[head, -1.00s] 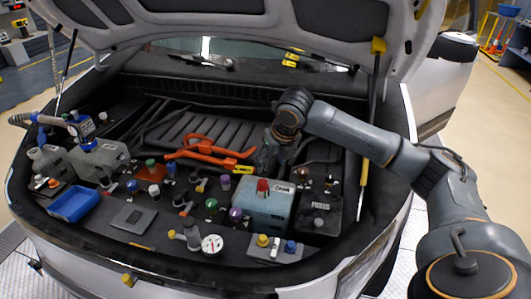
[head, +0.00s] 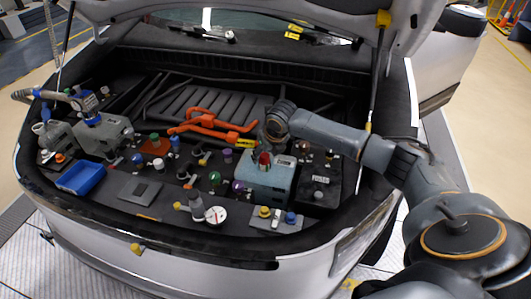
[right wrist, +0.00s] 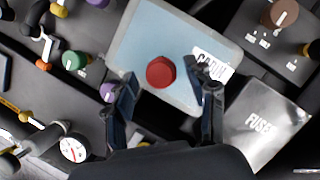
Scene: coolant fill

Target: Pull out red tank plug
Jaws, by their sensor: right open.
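The red plug (head: 264,158) sits on top of the light blue tank (head: 262,184), right of centre in the engine bay. The right wrist view shows the plug (right wrist: 160,73) from above as a round red cap on the tank (right wrist: 136,38). My right gripper (head: 270,144) is just above and behind the plug. Its dark fingers are open, one on each side of the plug in the right wrist view, with gaps visible between. I cannot tell how far above the plug the fingertips are. My left gripper is not in view.
A black fuse box (head: 320,185) stands right of the tank. Orange hoses (head: 207,128) lie to its left. Several coloured caps and a pressure gauge (head: 217,214) stand in front. A blue tray (head: 81,178) is at the left. The raised hood and its strut are overhead.

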